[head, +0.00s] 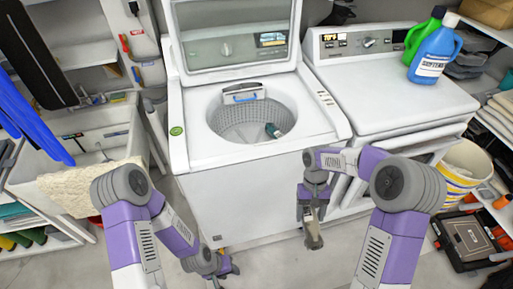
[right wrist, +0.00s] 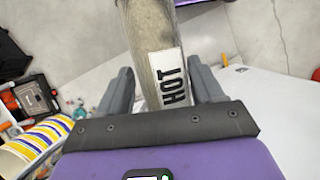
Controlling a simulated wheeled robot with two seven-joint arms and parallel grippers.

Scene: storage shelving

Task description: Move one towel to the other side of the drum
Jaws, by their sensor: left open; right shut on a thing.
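The top-load washer (head: 250,190) stands open with its metal drum (head: 228,122) showing. A small dark teal thing (head: 272,130) lies inside the drum at the right; I cannot tell if it is a towel. My right gripper (head: 313,212) hangs in front of the washer's right side, below the drum opening. It is shut on a beige rolled thing (head: 313,238), perhaps a rolled towel, with a white "HOT" label in the right wrist view (right wrist: 170,76). My left gripper (head: 222,268) is open and low near the floor, in front of the washer.
A fluffy cream cloth (head: 65,187) hangs over the sink (head: 125,145) at the left. A dryer (head: 385,95) stands right of the washer, with green (head: 425,35) and blue (head: 435,55) bottles on top. The raised washer lid (head: 235,40) stands behind the drum. A striped bucket (head: 462,170) and black case (head: 468,240) are at the right.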

